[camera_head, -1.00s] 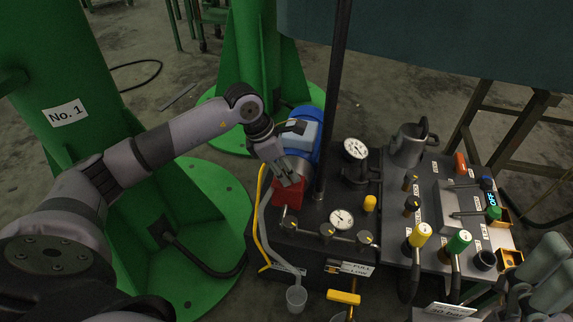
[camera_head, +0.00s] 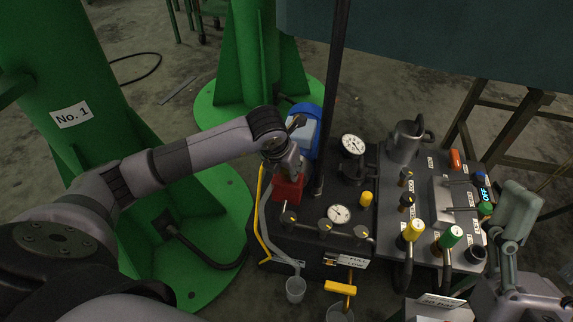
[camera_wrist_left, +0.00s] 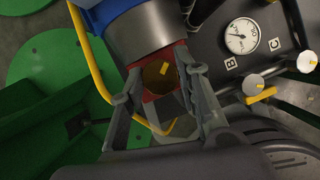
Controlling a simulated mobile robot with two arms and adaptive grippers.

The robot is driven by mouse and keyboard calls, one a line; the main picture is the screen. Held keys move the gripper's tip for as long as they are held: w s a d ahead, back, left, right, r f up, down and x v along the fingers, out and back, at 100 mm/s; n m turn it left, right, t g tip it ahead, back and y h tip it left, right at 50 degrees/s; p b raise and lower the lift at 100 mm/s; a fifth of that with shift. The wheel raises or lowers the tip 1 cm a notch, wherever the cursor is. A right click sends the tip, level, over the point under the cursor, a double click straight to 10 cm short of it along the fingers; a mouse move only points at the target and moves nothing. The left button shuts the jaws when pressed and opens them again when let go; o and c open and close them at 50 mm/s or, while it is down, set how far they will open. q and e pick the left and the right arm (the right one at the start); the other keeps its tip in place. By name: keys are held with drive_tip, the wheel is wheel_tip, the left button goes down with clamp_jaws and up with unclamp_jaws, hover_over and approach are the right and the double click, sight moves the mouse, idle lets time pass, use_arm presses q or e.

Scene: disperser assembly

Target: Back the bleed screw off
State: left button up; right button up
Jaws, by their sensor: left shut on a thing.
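The bleed screw (camera_wrist_left: 157,76) shows in the left wrist view as a dark brassy round head with a yellow mark, at the red block (camera_wrist_left: 181,55). My left gripper (camera_wrist_left: 160,92) has its fingers on both sides of the head and is shut on it. In the head view the left gripper (camera_head: 291,171) hangs over the red block (camera_head: 288,188), and the screw is hidden there. My right gripper (camera_head: 515,215) is at the lower right, over the panel's right end; its fingertips are not clear.
A blue motor (camera_head: 305,115) stands behind the red block. A black post (camera_head: 331,110) rises just right of it. Gauges (camera_head: 339,214), yellow and green knobs (camera_head: 450,237) crowd the panel.

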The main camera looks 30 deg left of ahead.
use_arm(q)
drive_tip(key=n+y, duration=0.1)
drive_tip(key=n, duration=0.1)
drive_tip(key=n+y+p, duration=0.1)
drive_tip(key=n, duration=0.2)
drive_tip(key=shift+g, duration=0.3)
drive_tip(key=shift+n+g+y+p, duration=0.3)
drive_tip(key=shift+n+y+p, duration=0.2)
drive_tip(key=shift+n, duration=0.9)
use_arm(e)
drive_tip(key=w+a+f+g+h, duration=0.1)
drive_tip(key=w+f+g, duration=0.4)
drive_tip(key=w, duration=0.1)
drive_tip(key=shift+w+f+h, duration=0.3)
drive_tip(key=shift+h, duration=0.1)
use_arm(q)
drive_tip(key=o, duration=1.2)
drive_tip(key=shift+c, duration=0.2)
use_arm(e)
drive_tip(key=shift+r, duration=0.1)
use_arm(q)
drive_tip(key=shift+d+r, duration=0.15)
drive_tip(key=shift+r, duration=0.05)
drive_tip(key=v, duration=1.1)
drive_tip(key=shift+s+r, duration=0.15)
drive_tip(key=shift+r, duration=0.1)
